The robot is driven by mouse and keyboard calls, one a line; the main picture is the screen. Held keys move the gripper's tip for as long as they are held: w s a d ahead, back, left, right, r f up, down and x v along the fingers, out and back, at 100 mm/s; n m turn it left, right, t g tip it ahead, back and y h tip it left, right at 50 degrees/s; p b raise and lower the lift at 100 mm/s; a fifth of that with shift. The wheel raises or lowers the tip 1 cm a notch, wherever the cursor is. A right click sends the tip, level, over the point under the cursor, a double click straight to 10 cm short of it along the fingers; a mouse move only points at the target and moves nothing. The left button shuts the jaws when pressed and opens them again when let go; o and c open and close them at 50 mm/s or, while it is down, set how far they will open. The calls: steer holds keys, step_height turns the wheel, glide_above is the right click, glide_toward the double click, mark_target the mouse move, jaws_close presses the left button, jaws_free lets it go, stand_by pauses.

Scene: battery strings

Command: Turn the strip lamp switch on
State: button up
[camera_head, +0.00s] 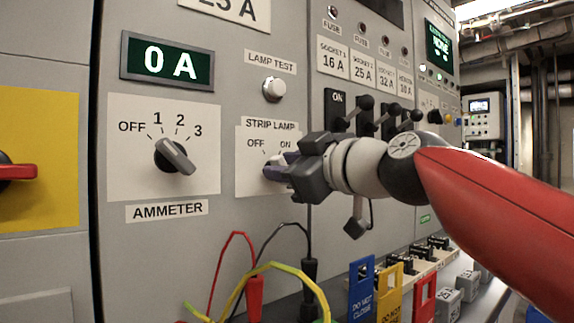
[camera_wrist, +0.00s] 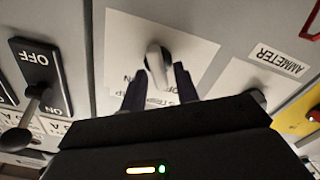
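The strip lamp switch is a grey rotary knob (camera_wrist: 158,62) on a white plate (camera_wrist: 125,40). In the head view the plate (camera_head: 250,186) reads STRIP LAMP, with OFF at left and ON at right. My gripper (camera_head: 281,168) is in front of this plate and hides most of the knob. In the wrist view, where the panel appears upside down, my gripper (camera_wrist: 161,72) has its two dark fingers apart, one on each side of the knob. A gap shows beside the knob. I cannot tell which mark the knob points to.
The ammeter knob (camera_head: 175,156) is to the left, and the lamp test button (camera_head: 274,88) is above. Black socket levers (camera_head: 366,103) stick out at right. Red, black and yellow cables (camera_head: 255,290) hang below, near blue and yellow tags (camera_head: 361,290).

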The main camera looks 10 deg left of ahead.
jaws_close()
steer(key=shift+m, duration=0.4)
steer(key=m, duration=1.1)
steer(key=shift+w+d+b, duration=0.3)
steer(key=shift+w+b, duration=0.05)
steer(key=shift+o, duration=0.7)
jaws_free()
